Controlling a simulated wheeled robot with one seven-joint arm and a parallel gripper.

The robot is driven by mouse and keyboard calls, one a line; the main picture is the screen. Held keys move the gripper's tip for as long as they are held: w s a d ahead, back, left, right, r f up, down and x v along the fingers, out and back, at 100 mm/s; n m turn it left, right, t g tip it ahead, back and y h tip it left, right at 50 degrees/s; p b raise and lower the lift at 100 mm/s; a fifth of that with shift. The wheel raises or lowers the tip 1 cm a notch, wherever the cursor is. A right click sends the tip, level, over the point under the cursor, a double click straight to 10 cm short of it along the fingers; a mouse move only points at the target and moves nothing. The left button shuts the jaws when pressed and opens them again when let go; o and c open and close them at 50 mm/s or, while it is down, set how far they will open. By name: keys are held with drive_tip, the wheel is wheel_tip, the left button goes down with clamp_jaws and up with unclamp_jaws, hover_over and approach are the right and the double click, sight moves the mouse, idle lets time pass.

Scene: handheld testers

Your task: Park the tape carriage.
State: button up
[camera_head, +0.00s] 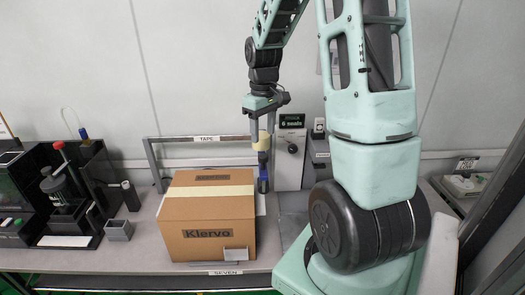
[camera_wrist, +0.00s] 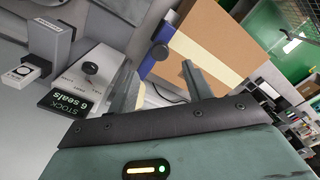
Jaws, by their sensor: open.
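The tape carriage shows in the head view as a cream roll (camera_head: 263,142) with a blue part (camera_head: 263,184) below it, at the right end of the rail labelled TAPE (camera_head: 207,139). The carton (camera_head: 205,215) marked Klervo sits below the rail, with a cream tape strip (camera_head: 209,191) across its top. My gripper (camera_head: 262,124) points down just above the cream roll, open. In the wrist view the blue part (camera_wrist: 154,60) lies beyond and between the spread fingers (camera_wrist: 160,85). I cannot tell whether a finger touches the carriage.
A grey seal dispenser (camera_head: 290,155) with a STOCK 6 seals display (camera_wrist: 70,98) stands right behind the carriage. A black stamping fixture (camera_head: 62,190) and a small grey cup (camera_head: 118,230) stand at left. Some bench (camera_head: 148,215) is clear left of the carton.

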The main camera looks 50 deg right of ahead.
sight(263, 155)
wheel_tip(263, 155, down, 8)
drive_tip(key=shift+p, duration=0.55)
